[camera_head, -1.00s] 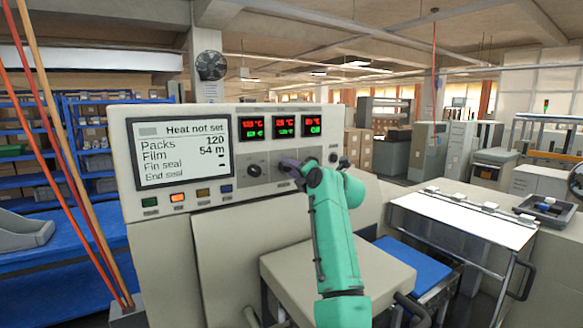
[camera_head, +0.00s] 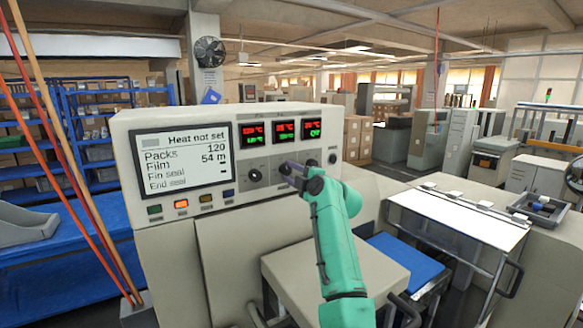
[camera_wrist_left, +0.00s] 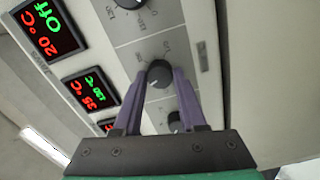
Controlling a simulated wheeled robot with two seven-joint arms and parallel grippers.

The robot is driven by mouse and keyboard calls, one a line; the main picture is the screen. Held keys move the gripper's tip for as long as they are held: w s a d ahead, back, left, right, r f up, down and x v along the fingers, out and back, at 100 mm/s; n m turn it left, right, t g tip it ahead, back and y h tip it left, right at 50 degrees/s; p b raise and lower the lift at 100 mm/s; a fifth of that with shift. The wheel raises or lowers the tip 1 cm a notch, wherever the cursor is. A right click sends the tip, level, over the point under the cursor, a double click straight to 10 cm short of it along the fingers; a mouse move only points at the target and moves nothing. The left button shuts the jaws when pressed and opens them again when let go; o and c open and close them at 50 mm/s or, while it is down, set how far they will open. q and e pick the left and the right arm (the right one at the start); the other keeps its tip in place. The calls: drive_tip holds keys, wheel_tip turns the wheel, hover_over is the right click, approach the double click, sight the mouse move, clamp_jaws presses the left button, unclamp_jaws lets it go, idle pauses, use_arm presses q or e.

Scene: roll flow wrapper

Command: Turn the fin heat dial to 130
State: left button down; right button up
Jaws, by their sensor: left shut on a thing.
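My left gripper (camera_head: 287,168) is at the control panel (camera_head: 290,188) of the wrapper. In the left wrist view its purple fingers (camera_wrist_left: 160,74) are shut on the middle black dial (camera_wrist_left: 158,69), one on each side. The middle display (camera_wrist_left: 88,91) beside that dial reads 35 °C in red and what looks like 130 °C in green. In the head view the gripper hides this dial. The dial labels are too small to read surely. The screen (camera_head: 184,158) shows "Heat not set", with Fin seal and End seal lines. My right gripper is out of view.
Another dial (camera_head: 255,175) sits left of the gripper and one (camera_head: 332,158) to its right. The right display (camera_wrist_left: 47,30) reads 20 °C and Off. Coloured buttons (camera_head: 181,204) line the panel below the screen. A beige cover (camera_head: 340,275) lies below my arm.

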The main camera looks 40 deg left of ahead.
use_arm(q)
drive_tip(key=shift+r, duration=0.15)
idle(0.4)
drive_tip(key=c, duration=0.5)
unclamp_jaws()
drive_tip(key=shift+o, duration=0.2)
drive_tip(key=shift+a, duration=0.15)
drive_tip(key=shift+f, duration=0.2)
drive_tip(key=shift+d, duration=0.35)
drive_tip(key=b+v, duration=0.7)
drive_tip(key=v, duration=0.7)
drive_tip(key=shift+b, duration=0.3)
